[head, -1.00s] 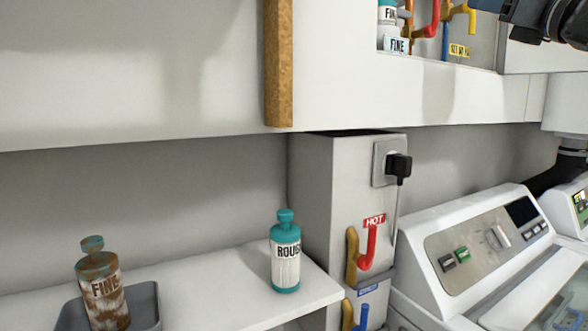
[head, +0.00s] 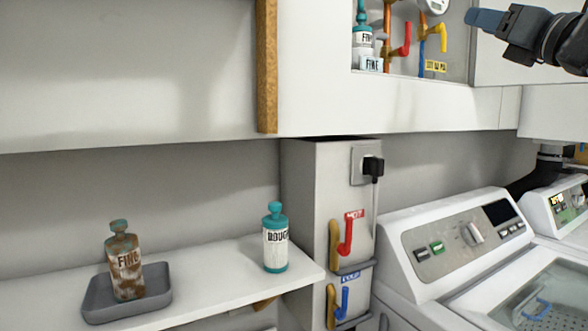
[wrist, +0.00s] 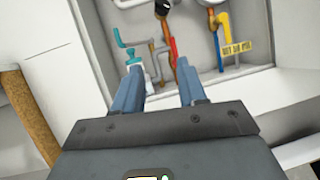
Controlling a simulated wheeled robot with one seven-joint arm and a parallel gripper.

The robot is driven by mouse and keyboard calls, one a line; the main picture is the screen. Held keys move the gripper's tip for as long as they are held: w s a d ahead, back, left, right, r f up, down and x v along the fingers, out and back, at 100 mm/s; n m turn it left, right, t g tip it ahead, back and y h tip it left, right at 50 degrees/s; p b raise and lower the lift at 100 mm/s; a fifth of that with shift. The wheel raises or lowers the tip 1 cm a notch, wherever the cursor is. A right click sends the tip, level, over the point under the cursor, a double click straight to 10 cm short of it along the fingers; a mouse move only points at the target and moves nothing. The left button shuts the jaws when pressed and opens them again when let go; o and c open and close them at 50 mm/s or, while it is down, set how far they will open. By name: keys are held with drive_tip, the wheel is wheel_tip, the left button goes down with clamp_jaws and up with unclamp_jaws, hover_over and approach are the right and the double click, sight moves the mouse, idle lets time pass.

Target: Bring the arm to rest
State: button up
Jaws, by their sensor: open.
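My gripper (head: 484,18) is at the upper right of the head view, raised in front of the white upper cabinets. In the wrist view my gripper (wrist: 160,90) shows two blue fingers apart with nothing between them. Beyond the fingers is an open wall recess (wrist: 245,45) with pipes and red and yellow handles. A teal-capped bottle (wrist: 135,75) in that recess is partly hidden behind the left finger.
A white shelf (head: 215,272) holds a ROUGH bottle (head: 275,240) and a grey tray (head: 95,310) with a stained FINE bottle (head: 125,265). Hot (head: 344,238) and cold (head: 342,304) taps are on a grey column. White machines (head: 430,225) stand at right.

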drive_tip(key=s+a+f+m+h, duration=0.35)
drive_tip(key=s+f+m, duration=0.25)
drive_tip(key=f+m, duration=0.6)
drive_tip(key=s+a+f+m+t+h, duration=0.15)
drive_tip(key=s+a+f+m, duration=0.35)
drive_tip(key=f+m, duration=0.65)
drive_tip(key=s+a+f+m+h, duration=0.35)
drive_tip(key=s+f+m, duration=0.35)
drive_tip(key=f, duration=0.9)
drive_tip(key=s+a+f+m+g, duration=0.1)
drive_tip(key=s+f+m+g, duration=0.15)
drive_tip(key=s+f, duration=0.55)
drive_tip(key=s+a+f+m+g, duration=0.2)
drive_tip(key=s+f+m, duration=0.3)
drive_tip(key=s, duration=0.5)
drive_tip(key=s+d+f+g, duration=0.1)
drive_tip(key=s+d+g, duration=0.1)
drive_tip(key=s, duration=0.7)
drive_tip(key=s+d+f+g+y, duration=0.1)
drive_tip(key=s+f, duration=0.1)
drive_tip(key=s, duration=0.7)
drive_tip(key=shift+d+g, duration=0.35)
drive_tip(key=shift+g, duration=0.05)
